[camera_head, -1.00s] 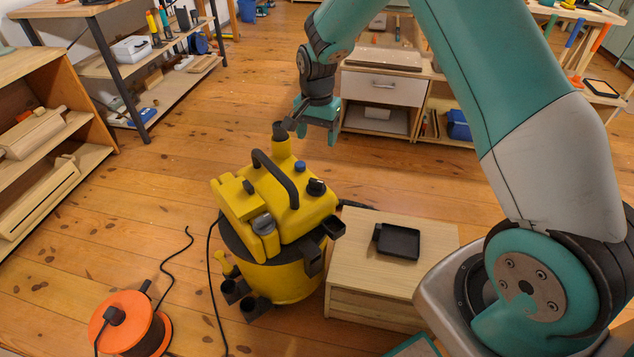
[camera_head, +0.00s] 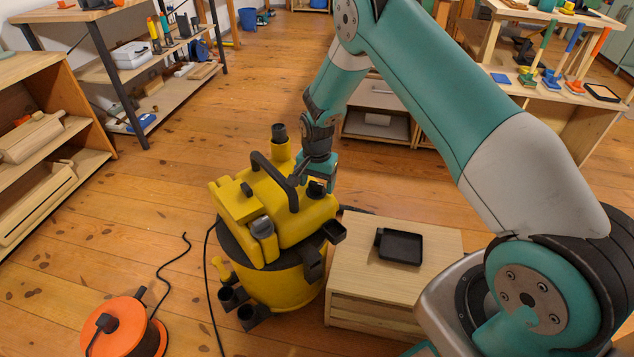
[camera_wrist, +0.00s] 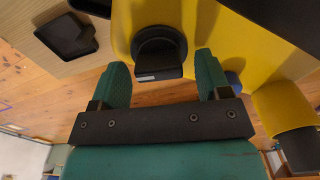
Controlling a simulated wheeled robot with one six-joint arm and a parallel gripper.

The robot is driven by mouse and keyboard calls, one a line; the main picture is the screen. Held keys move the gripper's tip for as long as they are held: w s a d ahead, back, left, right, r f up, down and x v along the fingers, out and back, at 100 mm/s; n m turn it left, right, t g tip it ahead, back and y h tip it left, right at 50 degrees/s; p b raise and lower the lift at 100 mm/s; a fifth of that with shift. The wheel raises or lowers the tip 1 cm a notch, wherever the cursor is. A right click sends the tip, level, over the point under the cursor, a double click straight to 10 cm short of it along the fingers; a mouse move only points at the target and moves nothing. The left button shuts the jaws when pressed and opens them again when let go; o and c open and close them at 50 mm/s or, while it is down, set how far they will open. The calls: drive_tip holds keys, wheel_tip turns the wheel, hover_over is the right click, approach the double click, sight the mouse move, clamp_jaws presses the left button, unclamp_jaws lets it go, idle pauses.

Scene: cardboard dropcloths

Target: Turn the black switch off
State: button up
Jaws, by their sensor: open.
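The black switch (camera_head: 316,188) is a round knob with a raised grip on top of the yellow vacuum cleaner (camera_head: 284,282). It also shows in the wrist view (camera_wrist: 158,52), with a pale mark on its grip edge. My gripper (camera_head: 316,182) is right over the switch in the head view and partly hides it. In the wrist view my open gripper (camera_wrist: 160,72) has one green finger on each side of the knob's grip. Gaps show between the fingers and the knob, and I see no contact.
The vacuum's black handle (camera_head: 276,172) arches just left of my gripper. A low wooden cabinet (camera_head: 350,262) with a black tray (camera_head: 400,247) stands to the right. An orange cable reel (camera_head: 125,335) and a black cable lie on the floor at left.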

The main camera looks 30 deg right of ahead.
drive_tip(key=c, duration=0.9)
drive_tip(key=n+p, duration=0.2)
drive_tip(key=n, duration=0.3)
drive_tip(key=shift+w+a+r+n, duration=0.1)
drive_tip(key=shift+n, duration=0.2)
drive_tip(key=n+p, duration=0.1)
drive_tip(key=n, duration=0.5)
drive_tip(key=shift+a, duration=0.15)
drive_tip(key=shift+n, duration=0.4)
drive_tip(key=o, duration=0.9)
